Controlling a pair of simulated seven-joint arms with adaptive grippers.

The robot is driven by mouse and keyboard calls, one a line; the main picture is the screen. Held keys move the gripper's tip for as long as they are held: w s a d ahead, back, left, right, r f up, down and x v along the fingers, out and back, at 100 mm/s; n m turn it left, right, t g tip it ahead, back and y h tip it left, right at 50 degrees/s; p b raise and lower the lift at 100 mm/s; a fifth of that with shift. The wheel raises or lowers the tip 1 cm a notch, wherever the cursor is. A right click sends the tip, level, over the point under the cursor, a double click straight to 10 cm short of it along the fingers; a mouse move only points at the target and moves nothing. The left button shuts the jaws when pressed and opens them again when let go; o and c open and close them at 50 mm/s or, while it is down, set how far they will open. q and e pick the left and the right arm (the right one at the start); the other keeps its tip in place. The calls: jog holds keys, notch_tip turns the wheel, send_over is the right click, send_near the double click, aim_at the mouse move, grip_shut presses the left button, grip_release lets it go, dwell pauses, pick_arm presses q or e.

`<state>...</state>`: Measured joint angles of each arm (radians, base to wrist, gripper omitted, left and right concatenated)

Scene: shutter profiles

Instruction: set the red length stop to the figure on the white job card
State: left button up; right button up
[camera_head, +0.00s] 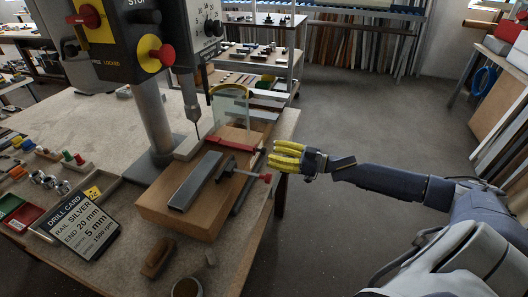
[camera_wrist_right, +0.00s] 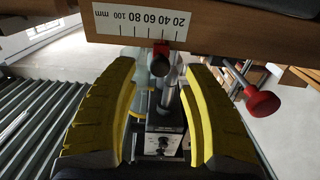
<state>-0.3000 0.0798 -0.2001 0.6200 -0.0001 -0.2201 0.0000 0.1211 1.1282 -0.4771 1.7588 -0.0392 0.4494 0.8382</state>
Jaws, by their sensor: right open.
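The red length stop (camera_head: 230,145) lies across the wooden drilling block, and its red end (camera_wrist_right: 161,48) shows in the wrist view beneath a white millimetre scale (camera_wrist_right: 138,22). I cannot tell which mark it is at. My right gripper (camera_head: 273,156) has yellow fingers and is open just right of the block, close to the stop's outer end. In the wrist view its fingers (camera_wrist_right: 160,65) stand on either side of the stop, holding nothing. My left gripper is out of view.
A silver rail (camera_head: 195,180) lies on the wooden block (camera_head: 160,205). A clamp with a red knob (camera_head: 265,178) sticks out in front of the gripper and shows in the wrist view (camera_wrist_right: 262,103). The drill press column (camera_head: 151,120) stands behind. The floor at right is free.

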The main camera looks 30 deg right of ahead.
aim_at(264, 152)
jog(key=shift+x, duration=1.95)
grip_shut()
